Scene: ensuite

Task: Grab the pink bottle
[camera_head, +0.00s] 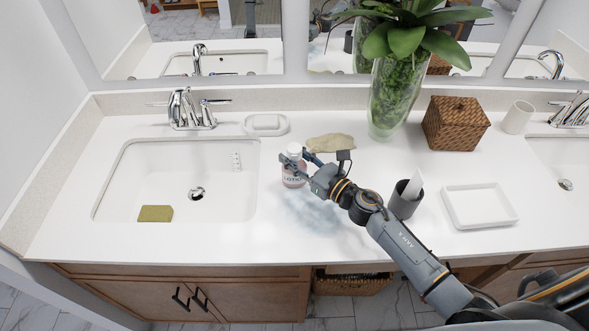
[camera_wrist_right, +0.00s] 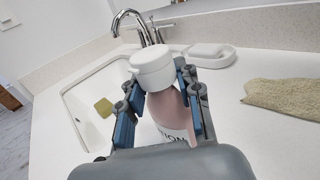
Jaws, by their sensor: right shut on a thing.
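The pink bottle (camera_head: 293,172) stands on the white counter just right of the left sink in the head view. It has a white cap and a white label with dark letters. My right gripper (camera_head: 302,163) reaches in from the right and is shut on the bottle. In the right wrist view the bottle (camera_wrist_right: 168,107) sits between the blue-padded fingers of the gripper (camera_wrist_right: 160,110), with its white cap above them. Its lower part is hidden by the gripper body. My left gripper is not in view.
The left sink (camera_head: 180,180) holds a green sponge (camera_head: 155,213). A soap dish (camera_head: 266,124) and a beige cloth (camera_head: 330,143) lie behind the bottle. A glass vase (camera_head: 392,100), a wicker box (camera_head: 455,123), a dark cup (camera_head: 404,202) and a white tray (camera_head: 480,206) stand to the right.

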